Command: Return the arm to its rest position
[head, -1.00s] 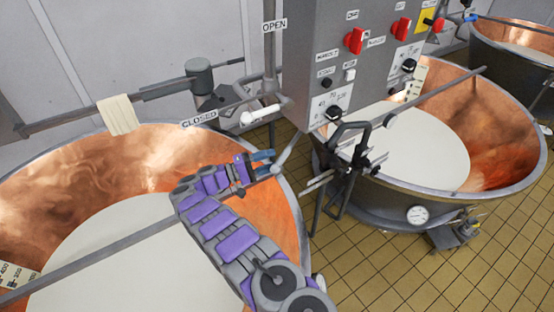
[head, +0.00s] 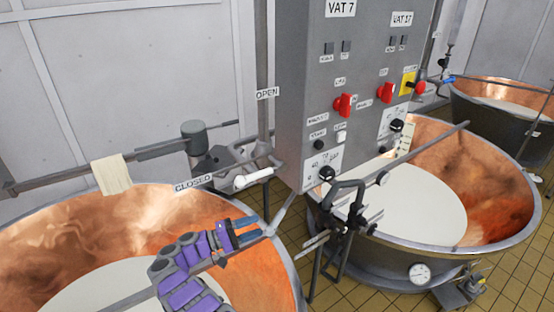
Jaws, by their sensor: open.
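My arm, grey with purple panels, comes up from the bottom of the head view over the near left copper vat (head: 160,208). My gripper (head: 250,228) is at its end, with two blue-grey fingers pointing right near the vat's right rim. The fingers are apart and nothing shows between them. A grey bar runs across the vat and its end lies close to the fingertips; I cannot tell whether they touch. Pale liquid (head: 95,285) lies in the vat. The lower arm is cut off by the frame.
A grey control cabinet (head: 312,90) with red knobs stands ahead. A lever with a white handle (head: 255,179) sits between OPEN and CLOSED labels. A second copper vat (head: 470,180) stands right, with another behind. Tiled floor (head: 510,285) shows at lower right.

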